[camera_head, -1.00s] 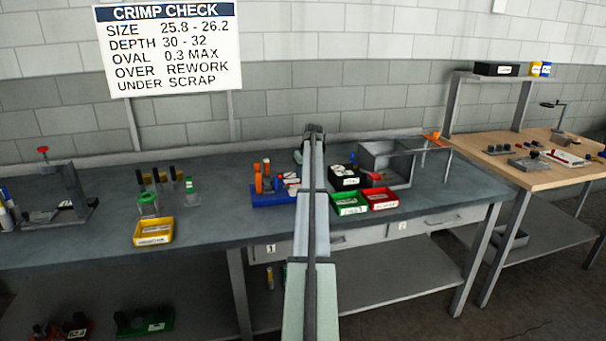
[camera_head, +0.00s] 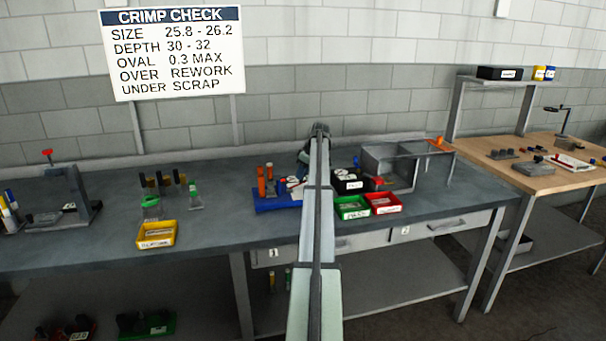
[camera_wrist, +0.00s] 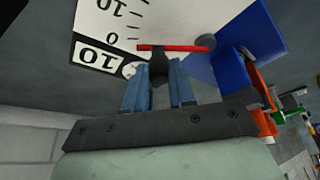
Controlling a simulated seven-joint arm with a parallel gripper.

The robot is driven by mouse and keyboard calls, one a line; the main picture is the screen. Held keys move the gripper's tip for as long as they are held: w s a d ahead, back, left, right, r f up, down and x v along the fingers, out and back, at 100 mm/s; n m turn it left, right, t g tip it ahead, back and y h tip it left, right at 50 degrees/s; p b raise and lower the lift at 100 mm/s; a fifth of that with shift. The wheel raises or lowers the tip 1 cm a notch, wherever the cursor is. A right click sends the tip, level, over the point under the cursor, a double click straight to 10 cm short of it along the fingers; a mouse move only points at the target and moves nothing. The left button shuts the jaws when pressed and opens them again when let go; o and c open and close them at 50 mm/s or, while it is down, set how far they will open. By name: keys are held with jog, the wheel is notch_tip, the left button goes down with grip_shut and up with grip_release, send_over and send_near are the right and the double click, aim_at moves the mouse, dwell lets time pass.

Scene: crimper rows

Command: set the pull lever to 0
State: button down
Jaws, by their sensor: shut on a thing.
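In the wrist view my gripper (camera_wrist: 159,80) has its two blue fingers shut on the dark grip of the pull lever (camera_wrist: 158,62). A thin red pointer bar (camera_wrist: 180,48) crosses just beyond the fingertips. Its left end lies beside a white scale plate (camera_wrist: 98,22) with black numbers and ticks. The pointer end is close to the tick by the 0; I cannot tell whether it lines up exactly. A boxed 10 label (camera_wrist: 95,56) sits beside the 0. In the head view my arm hides the lever and the fingers.
A blue holder (camera_head: 272,201) with orange-topped pieces stands just left of my arm. Green (camera_head: 351,208) and red (camera_head: 384,204) bins and a black box (camera_head: 348,183) stand to its right. A yellow bin (camera_head: 157,235) is farther left. Bare bench (camera_head: 225,225) lies between.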

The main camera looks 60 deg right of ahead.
jog(key=shift+w, duration=0.1)
jog(key=c, duration=0.9)
grip_release()
jog(key=shift+c, duration=0.2)
jog(key=v, duration=1.4)
jog(key=shift+f, duration=0.1)
